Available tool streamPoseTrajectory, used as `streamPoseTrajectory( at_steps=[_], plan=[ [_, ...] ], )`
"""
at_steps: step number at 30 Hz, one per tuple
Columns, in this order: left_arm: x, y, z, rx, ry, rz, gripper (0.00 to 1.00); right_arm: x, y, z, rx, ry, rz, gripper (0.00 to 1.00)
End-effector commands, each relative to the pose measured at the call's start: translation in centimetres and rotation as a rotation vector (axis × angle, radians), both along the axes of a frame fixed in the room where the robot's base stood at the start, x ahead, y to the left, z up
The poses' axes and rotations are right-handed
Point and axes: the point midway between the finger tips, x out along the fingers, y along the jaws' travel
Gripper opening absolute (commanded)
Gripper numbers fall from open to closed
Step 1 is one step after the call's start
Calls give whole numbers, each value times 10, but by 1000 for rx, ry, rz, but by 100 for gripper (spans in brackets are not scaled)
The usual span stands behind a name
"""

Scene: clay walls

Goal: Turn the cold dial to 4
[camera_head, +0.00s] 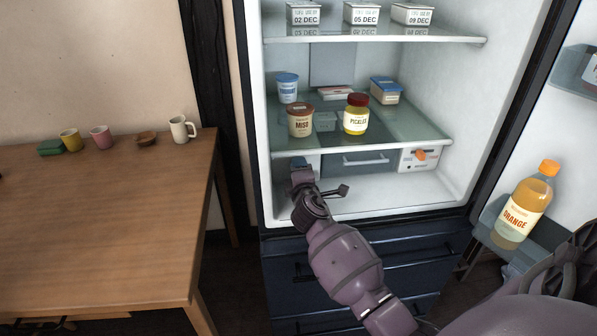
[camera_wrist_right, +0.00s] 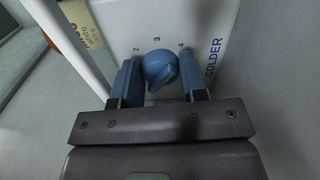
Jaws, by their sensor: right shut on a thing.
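The cold dial (camera_wrist_right: 160,70) is a blue knob on a white panel marked 2, 3, 4 and "COLDER" in the right wrist view. The 3 is above the knob and the 4 at its upper right. I cannot tell which number the knob points to. My right gripper (camera_wrist_right: 162,82) is shut on the dial, with one blue finger on each side. In the head view my right gripper (camera_head: 303,176) is low at the left inside the open fridge, and the dial is hidden there. My left gripper is not in view.
A glass shelf (camera_head: 432,137) with tubs and a pickle jar (camera_head: 356,114) is just above my gripper. The open door holds an orange bottle (camera_head: 527,205). A wooden table (camera_head: 100,225) stands left.

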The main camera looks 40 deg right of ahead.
Motion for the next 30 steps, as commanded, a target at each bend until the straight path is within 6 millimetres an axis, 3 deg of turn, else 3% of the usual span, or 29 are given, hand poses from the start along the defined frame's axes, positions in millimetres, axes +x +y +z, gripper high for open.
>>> streamPoseTrajectory(
  at_steps=[21, 22, 24, 26, 30],
  plan=[
    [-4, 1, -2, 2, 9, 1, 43, 0, 1, -2, 66, -37, 1, 16],
    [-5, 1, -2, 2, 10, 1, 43, 0, 1, -2, 66, -37, 1, 43],
    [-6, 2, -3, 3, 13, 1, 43, 0, 1, -2, 66, -37, 1, 53],
    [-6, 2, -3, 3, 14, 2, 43, 0, 1, -2, 66, -37, 1, 62],
    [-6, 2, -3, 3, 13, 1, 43, 0, 0, -1, 64, -37, 1, 64]
  ],
)
